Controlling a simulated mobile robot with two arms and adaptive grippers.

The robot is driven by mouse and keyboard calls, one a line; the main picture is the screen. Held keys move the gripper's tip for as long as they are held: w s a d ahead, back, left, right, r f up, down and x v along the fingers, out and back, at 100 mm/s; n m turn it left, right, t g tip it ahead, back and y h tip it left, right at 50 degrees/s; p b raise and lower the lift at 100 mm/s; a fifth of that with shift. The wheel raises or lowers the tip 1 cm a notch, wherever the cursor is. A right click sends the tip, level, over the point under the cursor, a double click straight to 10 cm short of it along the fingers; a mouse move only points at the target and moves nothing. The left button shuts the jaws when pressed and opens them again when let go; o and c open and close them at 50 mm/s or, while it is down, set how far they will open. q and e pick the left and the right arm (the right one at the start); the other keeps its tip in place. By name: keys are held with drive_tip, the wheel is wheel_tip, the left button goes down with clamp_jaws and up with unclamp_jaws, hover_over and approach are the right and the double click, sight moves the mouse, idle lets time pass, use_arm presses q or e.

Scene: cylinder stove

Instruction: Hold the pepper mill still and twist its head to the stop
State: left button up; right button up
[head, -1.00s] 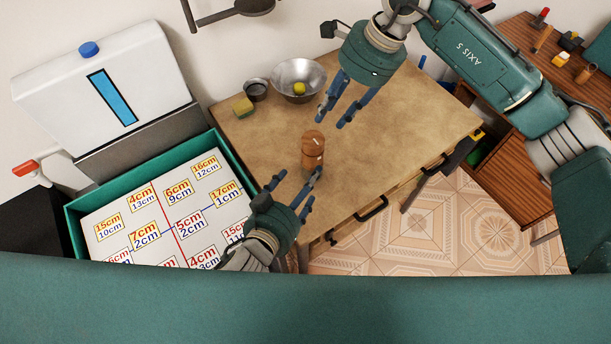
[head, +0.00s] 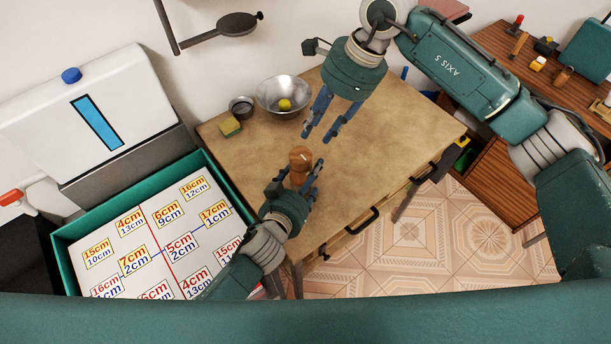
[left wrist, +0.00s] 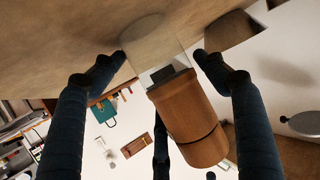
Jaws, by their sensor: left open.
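The pepper mill (head: 300,160) stands upright on the wooden table, with a brown wooden head. In the left wrist view its brown head (left wrist: 188,120) and clear lower body (left wrist: 150,48) show between my fingers. My left gripper (head: 298,177) is open with its fingers on both sides of the mill; a gap shows beside the mill in the left wrist view. In the head view this gripper hides the mill's lower part. My right gripper (head: 318,135) is open and empty above the table, behind and right of the mill, fingers pointing down.
A metal bowl (head: 283,108) with a yellow thing in it, a small dark cup (head: 241,106) and a yellow-green sponge (head: 230,127) stand at the table's back left. A green-rimmed tray (head: 58,246) with number cards lies left. The table's right part (head: 390,150) is clear.

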sight(301, 154)
use_arm(q)
drive_tip(key=c, duration=1)
drive_tip(key=shift+c, duration=0.7)
use_arm(e)
drive_tip(key=shift+o, duration=1)
drive_tip(key=o, duration=0.4)
drive_tip(key=shift+a+r, duration=0.1)
drive_tip(key=shift+a, duration=0.1)
use_arm(q)
drive_tip(key=shift+a, duration=0.1)
use_arm(e)
drive_tip(key=shift+o, duration=0.9)
drive_tip(key=a+n+h, duration=0.1)
drive_tip(key=a+r+n+h, duration=0.1)
drive_tip(key=n, duration=0.1)
drive_tip(key=a+r+n+h, duration=0.1)
drive_tip(key=a, duration=0.1)
drive_tip(key=shift+r+n+h, duration=0.25)
drive_tip(key=shift+n+h, duration=0.05)
drive_tip(key=shift+h, duration=0.1)
drive_tip(key=f, duration=1.1)
drive_tip(key=shift+d+f, duration=0.2)
drive_tip(key=shift+f, duration=0.2)
use_arm(q)
drive_tip(key=shift+f, duration=0.1)
use_arm(e)
drive_tip(key=c, duration=1.2)
